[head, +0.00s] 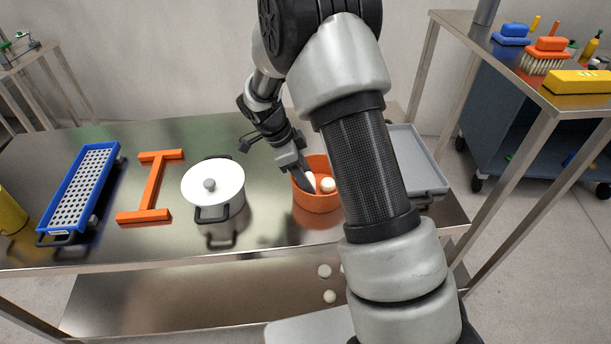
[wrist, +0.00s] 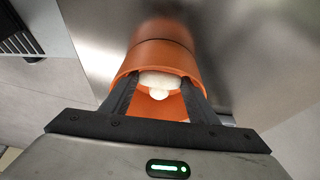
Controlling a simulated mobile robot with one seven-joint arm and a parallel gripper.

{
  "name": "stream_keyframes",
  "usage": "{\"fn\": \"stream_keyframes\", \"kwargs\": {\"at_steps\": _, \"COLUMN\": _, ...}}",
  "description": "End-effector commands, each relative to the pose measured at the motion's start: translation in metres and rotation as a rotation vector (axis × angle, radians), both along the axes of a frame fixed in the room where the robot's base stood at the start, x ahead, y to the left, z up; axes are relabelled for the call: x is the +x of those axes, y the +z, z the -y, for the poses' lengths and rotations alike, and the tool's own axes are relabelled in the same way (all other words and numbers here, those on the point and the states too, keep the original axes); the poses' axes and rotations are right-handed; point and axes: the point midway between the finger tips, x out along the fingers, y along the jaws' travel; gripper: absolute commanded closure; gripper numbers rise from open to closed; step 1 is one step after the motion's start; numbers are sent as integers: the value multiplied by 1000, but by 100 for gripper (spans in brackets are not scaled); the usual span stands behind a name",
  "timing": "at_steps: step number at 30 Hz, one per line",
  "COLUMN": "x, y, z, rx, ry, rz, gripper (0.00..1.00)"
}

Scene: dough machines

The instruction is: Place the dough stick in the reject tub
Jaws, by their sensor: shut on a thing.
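The orange tub (head: 318,204) stands on the steel table, right of the white-lidded pot. My gripper (head: 308,182) points down into its mouth. In the wrist view the tub (wrist: 160,52) lies straight ahead, and both fingers of my gripper (wrist: 160,82) reach inside its rim. They are shut on a pale piece of dough, the dough stick (wrist: 160,78), which spans between the fingertips. A second, rounder pale piece (wrist: 158,94) shows beside it in the wrist view, and a pale ball (head: 327,185) shows in the tub in the head view. Whether the stick touches the tub floor is hidden.
The white-lidded pot (head: 213,182) stands left of the tub. Further left are an orange H-shaped frame (head: 151,187) and a blue perforated tray (head: 86,186). A grey tray (head: 418,160) lies right, partly behind my arm. Pale balls (head: 324,271) show on the lower shelf.

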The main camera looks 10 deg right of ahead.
Motion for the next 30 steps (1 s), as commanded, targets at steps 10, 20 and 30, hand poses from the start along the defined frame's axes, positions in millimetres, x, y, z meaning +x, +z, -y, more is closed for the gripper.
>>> {"fn": "stream_keyframes", "kwargs": {"at_steps": 10, "x": 0, "y": -11, "z": 0, "rx": 1, "ry": 1, "rz": -1, "gripper": 68}}
{"fn": "stream_keyframes", "kwargs": {"at_steps": 20, "x": -3, "y": -13, "z": -1, "rx": 2, "ry": -1, "rz": -8, "gripper": 38}}
{"fn": "stream_keyframes", "kwargs": {"at_steps": 30, "x": -2, "y": 10, "z": -6, "rx": 2, "ry": 1, "rz": -5, "gripper": 38}}
